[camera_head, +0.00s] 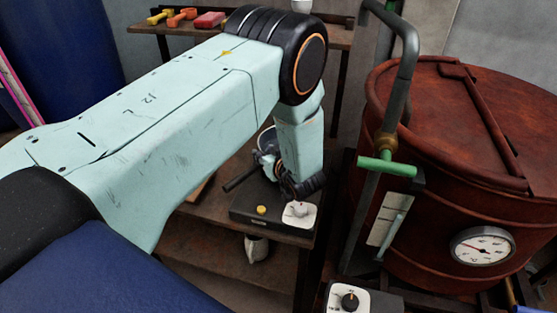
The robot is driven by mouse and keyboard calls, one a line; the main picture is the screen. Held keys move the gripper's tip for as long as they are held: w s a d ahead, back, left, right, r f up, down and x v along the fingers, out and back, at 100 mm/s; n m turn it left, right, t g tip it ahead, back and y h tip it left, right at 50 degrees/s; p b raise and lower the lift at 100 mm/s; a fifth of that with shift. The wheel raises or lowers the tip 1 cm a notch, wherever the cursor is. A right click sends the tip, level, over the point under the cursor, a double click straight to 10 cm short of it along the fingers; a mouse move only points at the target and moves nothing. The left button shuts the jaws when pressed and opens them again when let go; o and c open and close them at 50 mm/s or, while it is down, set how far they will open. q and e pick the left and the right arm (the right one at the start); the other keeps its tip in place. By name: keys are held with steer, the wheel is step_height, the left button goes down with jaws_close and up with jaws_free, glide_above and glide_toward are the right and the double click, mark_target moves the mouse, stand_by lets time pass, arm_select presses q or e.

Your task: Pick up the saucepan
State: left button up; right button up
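A small pan that looks like the saucepan (264,158) stands on a black hotplate (243,209) on the wooden shelf. Only part of its rim and side shows, and a dark handle seems to stick out to the left. My pale green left arm hides the rest. My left gripper (287,187) is dark and points down right beside the pan, over the hotplate. Its fingers are small and overlap the pan and arm, so I cannot tell whether they are open, shut or touching it. My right gripper is out of view.
A red-brown vat (440,190) with a gauge (482,246) fills the right side. A grey pipe with a green valve handle (387,166) stands between vat and shelf. A small jug (256,248) is on the lower shelf. Coloured tools (182,17) lie on the back shelf.

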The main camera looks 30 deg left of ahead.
arm_select(q)
jaws_close()
steer(key=shift+s+f, duration=0.1)
steer(key=shift+f, duration=0.1)
stand_by(0.5)
